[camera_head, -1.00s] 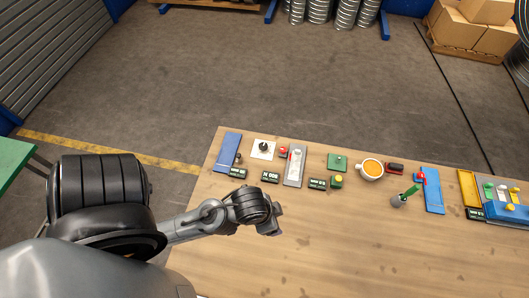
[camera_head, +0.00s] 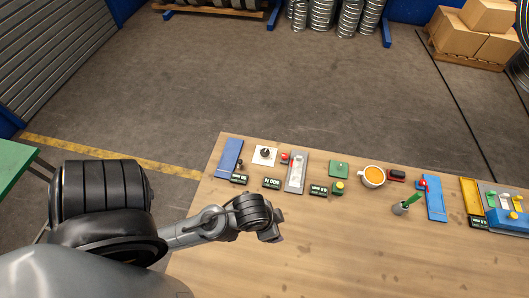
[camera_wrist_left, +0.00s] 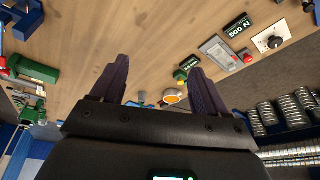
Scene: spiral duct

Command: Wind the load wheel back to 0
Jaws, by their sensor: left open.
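The load wheel appears to be the black knob on a square white plate (camera_head: 265,154) at the back left of the wooden table; it also shows in the left wrist view (camera_wrist_left: 275,43). A small dark display (camera_head: 272,184) stands in front of it and reads 500 N in the left wrist view (camera_wrist_left: 238,28). My left gripper (camera_head: 278,230) is over the table, nearer to me than the wheel and apart from it. Its two fingers (camera_wrist_left: 158,82) are spread with nothing held between them. My right gripper is not in view.
Near the wheel are a blue plate (camera_head: 229,158), a red button (camera_head: 285,157) and a grey slotted panel (camera_head: 297,172). Further right are a green box (camera_head: 338,169), an orange-filled cup (camera_head: 372,176) and a grey holder (camera_head: 401,208). The table's front middle (camera_head: 340,250) is clear.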

